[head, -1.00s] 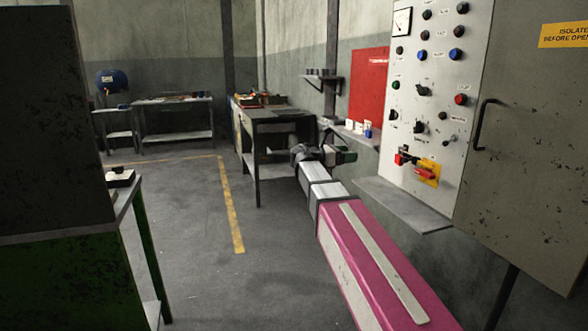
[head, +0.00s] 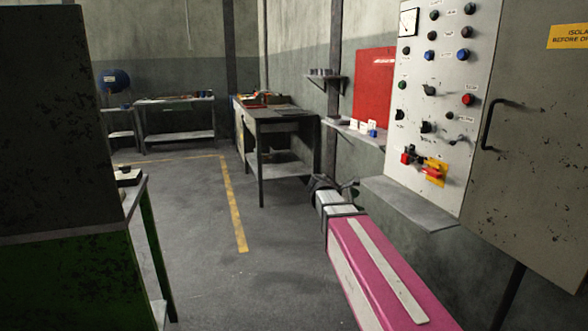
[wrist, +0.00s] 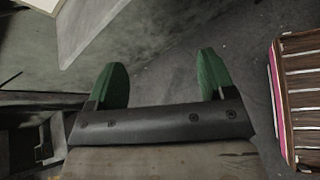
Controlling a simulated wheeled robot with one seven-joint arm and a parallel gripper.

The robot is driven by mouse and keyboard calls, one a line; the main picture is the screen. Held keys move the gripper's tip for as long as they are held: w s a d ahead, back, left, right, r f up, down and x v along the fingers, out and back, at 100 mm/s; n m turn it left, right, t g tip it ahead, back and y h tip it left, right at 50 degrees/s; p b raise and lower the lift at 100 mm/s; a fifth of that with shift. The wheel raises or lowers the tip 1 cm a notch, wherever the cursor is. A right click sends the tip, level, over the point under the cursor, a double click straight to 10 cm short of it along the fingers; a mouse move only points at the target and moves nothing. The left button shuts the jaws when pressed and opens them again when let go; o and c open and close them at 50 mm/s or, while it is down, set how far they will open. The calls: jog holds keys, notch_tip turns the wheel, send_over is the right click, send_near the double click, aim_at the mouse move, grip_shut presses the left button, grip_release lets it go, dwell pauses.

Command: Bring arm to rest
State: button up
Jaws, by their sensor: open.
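My gripper (wrist: 160,88) shows in the wrist view with its two green fingers spread apart. Nothing is between them, and grey floor and wall lie beyond. In the head view my arm reaches forward from the lower right, with its pink and silver links foreshortened. The gripper end is small there and partly hidden behind the wrist, left of the shelf under the control panel.
A control panel (head: 436,100) with knobs and a red-yellow switch (head: 434,171) is at right above a grey shelf (head: 410,205). A workbench (head: 285,125) stands ahead. A green-legged table (head: 148,230) is at left. The floor (head: 215,270) between is clear.

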jog(key=s+a+f+m+g+y, duration=0.1)
jog(key=s+f+m+y, duration=0.5)
jog(key=f, duration=0.6)
jog(key=s+a+f+m+g+y, duration=0.2)
jog(key=s+f+m+y, duration=0.4)
jog(key=s+f+m, duration=0.4)
notch_tip(320, 180, down, 3)
jog(key=shift+s+a, duration=0.6)
jog(key=shift+s, duration=0.4)
jog(key=shift+c, duration=0.2)
dwell(0.6)
